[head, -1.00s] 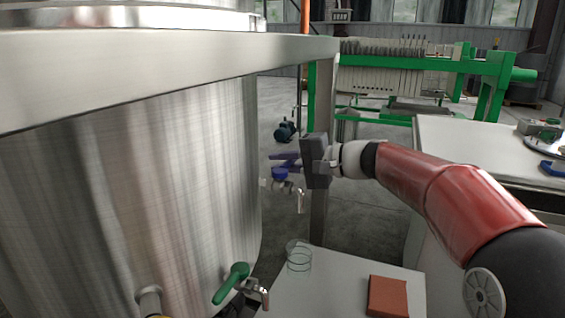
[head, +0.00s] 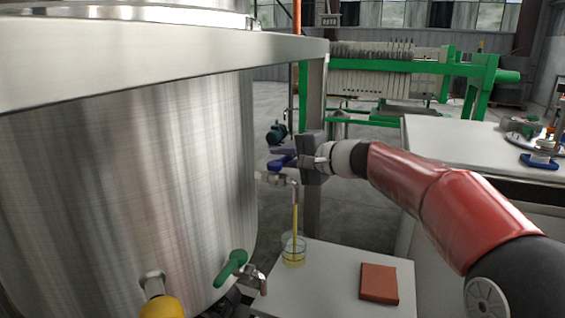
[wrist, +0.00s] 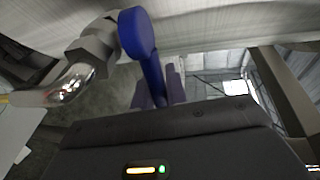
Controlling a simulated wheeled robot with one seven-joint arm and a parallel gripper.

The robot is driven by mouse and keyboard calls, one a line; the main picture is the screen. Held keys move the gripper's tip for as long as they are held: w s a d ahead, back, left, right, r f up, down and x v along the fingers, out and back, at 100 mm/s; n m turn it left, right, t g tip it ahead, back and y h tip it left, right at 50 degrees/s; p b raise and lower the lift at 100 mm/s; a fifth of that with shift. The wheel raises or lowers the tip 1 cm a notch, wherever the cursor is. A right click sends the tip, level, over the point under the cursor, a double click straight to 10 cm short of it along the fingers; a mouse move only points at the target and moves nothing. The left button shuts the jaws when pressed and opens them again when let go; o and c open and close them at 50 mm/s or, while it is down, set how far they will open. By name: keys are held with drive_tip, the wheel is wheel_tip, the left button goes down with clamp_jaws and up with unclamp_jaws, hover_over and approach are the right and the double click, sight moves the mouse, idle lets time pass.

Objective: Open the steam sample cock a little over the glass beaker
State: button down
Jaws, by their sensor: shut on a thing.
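The sample cock (head: 272,178) is a metal valve on the tank's right side, with a blue lever handle (wrist: 150,55) and a bent spout. My gripper (head: 284,161) is shut on the blue handle; its fingers (wrist: 163,88) show on either side of the lever in the wrist view. A thin yellow stream (head: 295,212) runs from the spout straight down into the glass beaker (head: 293,248). The beaker stands upright under the spout, with some yellow liquid in it.
The beaker is on a pale table (head: 330,280) with a brown-red block (head: 379,283) to its right. A green-handled valve (head: 231,267) sits lower on the steel tank (head: 130,190). A white bench (head: 460,145) stands at right, a green-framed press (head: 400,75) behind.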

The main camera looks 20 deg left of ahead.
drive_tip(key=c, duration=1.4)
unclamp_jaws()
drive_tip(key=shift+v, duration=3.95)
